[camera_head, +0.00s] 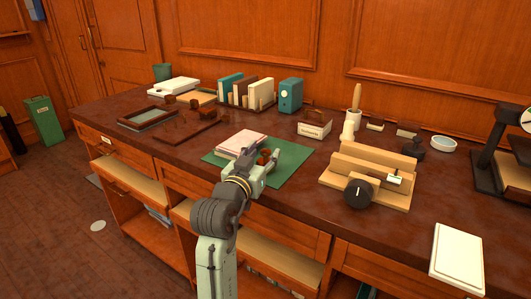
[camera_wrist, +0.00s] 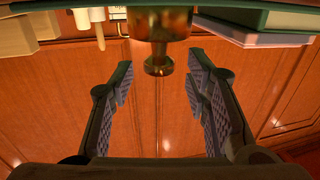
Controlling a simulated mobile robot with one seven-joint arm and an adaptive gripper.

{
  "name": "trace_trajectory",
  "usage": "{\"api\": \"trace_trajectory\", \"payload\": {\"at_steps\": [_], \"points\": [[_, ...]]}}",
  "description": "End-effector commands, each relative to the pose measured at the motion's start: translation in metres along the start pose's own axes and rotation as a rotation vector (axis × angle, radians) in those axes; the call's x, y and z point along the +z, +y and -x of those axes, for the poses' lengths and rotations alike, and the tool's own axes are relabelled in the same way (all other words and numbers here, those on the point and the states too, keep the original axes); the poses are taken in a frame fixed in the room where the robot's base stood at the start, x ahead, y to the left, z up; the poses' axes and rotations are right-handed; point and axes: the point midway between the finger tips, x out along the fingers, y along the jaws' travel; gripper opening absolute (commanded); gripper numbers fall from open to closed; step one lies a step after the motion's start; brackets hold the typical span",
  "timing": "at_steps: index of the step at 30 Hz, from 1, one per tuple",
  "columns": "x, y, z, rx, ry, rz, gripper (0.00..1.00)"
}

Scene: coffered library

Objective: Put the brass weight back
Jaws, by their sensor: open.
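The brass weight (camera_wrist: 158,28) is a shiny golden-brown cylinder with a narrow neck and a round knob. The wrist view shows it upside down at the top middle, knob toward me. In the head view a small part of it (camera_head: 265,155) shows between the fingers over the green mat (camera_head: 292,152). My gripper (camera_head: 262,160) is open. In the wrist view its two fingers (camera_wrist: 160,85) stand apart on either side of the knob's line, with gaps on both sides. I cannot tell whether the weight rests on the mat.
A pink-topped book stack (camera_head: 241,142) lies left of my gripper. A brown tray (camera_head: 190,132) with small dark pieces sits farther left. A wooden stand with a black knob (camera_head: 358,193) is to the right. Upright books (camera_head: 240,92) and a small sign (camera_head: 314,127) stand behind.

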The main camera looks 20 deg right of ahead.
Motion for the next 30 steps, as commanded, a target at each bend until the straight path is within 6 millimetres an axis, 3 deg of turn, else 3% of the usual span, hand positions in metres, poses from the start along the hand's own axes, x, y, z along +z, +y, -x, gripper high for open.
{"api": "trace_trajectory", "payload": {"at_steps": [6,12,18,26,29,30], "points": [[0.003,-0.001,0.05,-0.003,0.002,-0.001,0.43],[0.002,-0.001,0.085,-0.002,0.0,-0.001,0.43],[0.001,0.001,0.099,0.0,-0.001,-0.001,0.43],[-0.001,-0.002,0.101,-0.008,0.004,-0.001,0.43],[-0.015,-0.026,0.11,-0.078,0.049,-0.008,0.43],[-0.025,-0.044,0.118,-0.133,0.085,-0.014,0.43]]}}
